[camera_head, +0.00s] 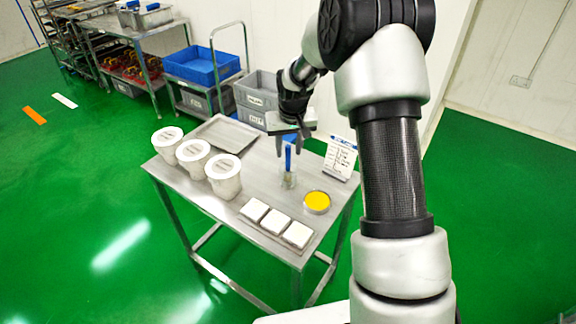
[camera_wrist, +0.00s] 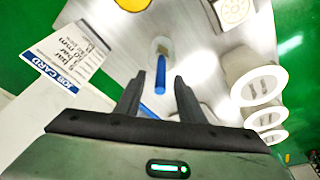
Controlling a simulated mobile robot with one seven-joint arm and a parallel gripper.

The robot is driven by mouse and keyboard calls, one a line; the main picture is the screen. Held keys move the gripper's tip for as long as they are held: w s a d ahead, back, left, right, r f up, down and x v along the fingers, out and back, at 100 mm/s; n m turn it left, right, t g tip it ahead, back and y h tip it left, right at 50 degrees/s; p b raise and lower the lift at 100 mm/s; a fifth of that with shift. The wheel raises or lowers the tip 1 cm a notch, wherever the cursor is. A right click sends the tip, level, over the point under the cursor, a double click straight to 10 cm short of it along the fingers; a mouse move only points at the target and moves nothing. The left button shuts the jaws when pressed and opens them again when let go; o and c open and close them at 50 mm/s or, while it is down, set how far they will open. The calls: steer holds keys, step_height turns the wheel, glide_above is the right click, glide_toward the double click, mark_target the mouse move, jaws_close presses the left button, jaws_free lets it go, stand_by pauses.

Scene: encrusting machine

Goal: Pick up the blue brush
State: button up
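The blue brush (camera_head: 288,158) stands upright, handle up, in a small clear container (camera_head: 289,181) on the steel table (camera_head: 258,180). In the wrist view the blue handle (camera_wrist: 160,75) points toward the camera, and the pale container (camera_wrist: 165,46) is behind it. My gripper (camera_head: 289,150) is above the container with its fingers pointing down around the top of the handle. In the wrist view my gripper (camera_wrist: 158,80) is open, with clear gaps between the handle and both fingers. The bristles are hard to make out inside the container.
A job card stand (camera_head: 341,158) is close to the right of the container. A yellow round dish (camera_head: 317,202) and white square blocks (camera_head: 276,222) are in front. White lidded tubs (camera_head: 223,175) and a flat tray (camera_head: 220,135) are to the left. Grey crates (camera_head: 257,92) stand behind.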

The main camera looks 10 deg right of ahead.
mark_target(288, 170)
steer(key=x, duration=0.3)
steer(key=shift+f, duration=0.35)
jaws_close()
